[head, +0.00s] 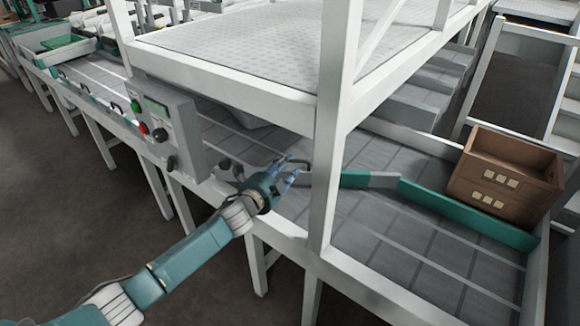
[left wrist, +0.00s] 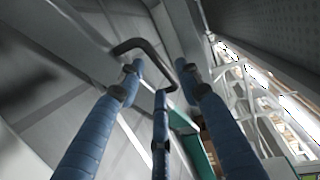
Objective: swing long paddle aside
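The long paddle is a low teal and grey bar (head: 465,214) lying across the grey conveyor bed, from behind the white post to near the brown crates. My left gripper (head: 288,172) is at the paddle's near end, left of the post. In the left wrist view a bent black handle (left wrist: 151,50) stands at the fingertips. My left gripper's blue fingers (left wrist: 160,80) are spread, with the handle passing between them. I cannot tell whether any finger touches it. The teal bar also shows beyond the fingers (left wrist: 194,150). My right gripper is not in view.
A white post (head: 327,140) of the upper deck frame stands just right of my gripper. A control box (head: 168,125) with knobs is on the left. Brown crates (head: 505,180) stand at the bar's far end. The bed (head: 400,262) in front of the bar is bare.

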